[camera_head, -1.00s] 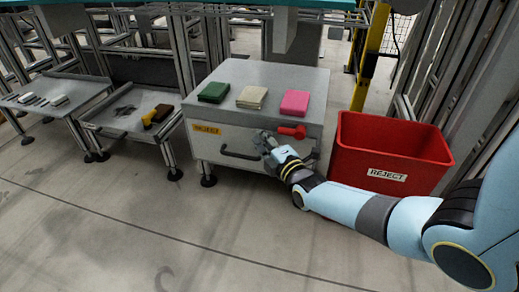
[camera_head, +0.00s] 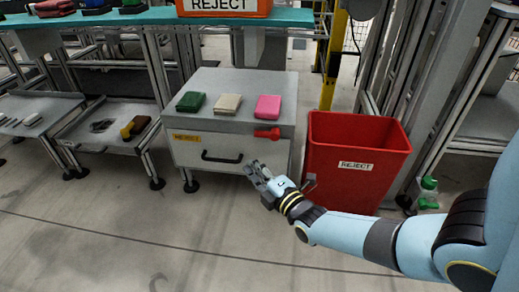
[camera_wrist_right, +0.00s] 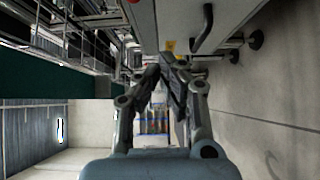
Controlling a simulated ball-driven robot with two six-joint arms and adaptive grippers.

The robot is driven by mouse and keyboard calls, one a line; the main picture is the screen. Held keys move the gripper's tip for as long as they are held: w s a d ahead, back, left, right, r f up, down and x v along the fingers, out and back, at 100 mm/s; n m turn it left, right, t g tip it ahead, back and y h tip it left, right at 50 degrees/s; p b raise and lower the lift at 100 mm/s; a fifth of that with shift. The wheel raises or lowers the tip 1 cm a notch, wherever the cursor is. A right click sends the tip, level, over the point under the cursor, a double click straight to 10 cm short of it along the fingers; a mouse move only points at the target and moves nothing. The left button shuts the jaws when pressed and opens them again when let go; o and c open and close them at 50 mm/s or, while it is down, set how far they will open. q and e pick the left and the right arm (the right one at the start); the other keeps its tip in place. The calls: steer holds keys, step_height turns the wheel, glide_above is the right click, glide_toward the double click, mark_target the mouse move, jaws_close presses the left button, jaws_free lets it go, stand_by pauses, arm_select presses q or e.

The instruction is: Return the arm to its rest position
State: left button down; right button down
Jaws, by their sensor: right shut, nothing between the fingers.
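My right gripper (camera_head: 254,172) is shut and empty. In the head view it is in front of the grey cabinet (camera_head: 190,152), just right of and below the black drawer handle (camera_head: 222,157), and apart from it. My right arm reaches in from the right edge. In the right wrist view the gripper's fingertips (camera_wrist_right: 168,62) meet near the middle, with the cabinet's underside edge and a handle (camera_wrist_right: 203,30) above. My left gripper is not in view.
Green (camera_head: 190,101), beige (camera_head: 228,103) and pink (camera_head: 268,106) blocks lie on the cabinet. Floor in front is clear.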

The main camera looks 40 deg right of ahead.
steer(key=shift+s+a, duration=0.15)
steer(key=shift+s, duration=0.85)
